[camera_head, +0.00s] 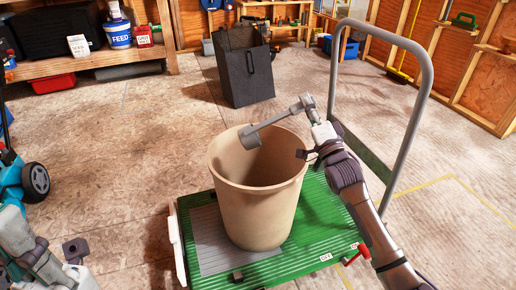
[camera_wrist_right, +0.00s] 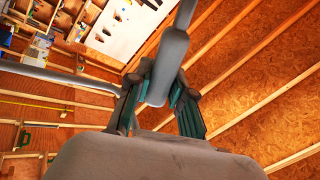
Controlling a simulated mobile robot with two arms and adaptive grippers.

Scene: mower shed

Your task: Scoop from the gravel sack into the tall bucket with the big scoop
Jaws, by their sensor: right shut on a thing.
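The tall beige bucket (camera_head: 255,205) stands upright on a green cart deck. The grey big scoop (camera_head: 268,126) is held above the bucket's rim, its cup end over the back of the opening. My right gripper (camera_head: 308,103) is shut on the scoop's handle. In the right wrist view the handle (camera_wrist_right: 170,55) runs between the two fingers of my right gripper (camera_wrist_right: 160,100). Whether the cup holds gravel cannot be seen. My left gripper (camera_head: 76,260) is low at the left, apart from the bucket; its opening is unclear. No sack with visible gravel can be made out.
The green cart (camera_head: 312,225) has a tall grey push handle (camera_head: 424,85) at right. A dark open-topped bag (camera_head: 246,75) stands on the floor behind. A wooden shelf (camera_head: 90,62) with a feed bucket (camera_head: 118,35) is at upper left. The floor between is clear.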

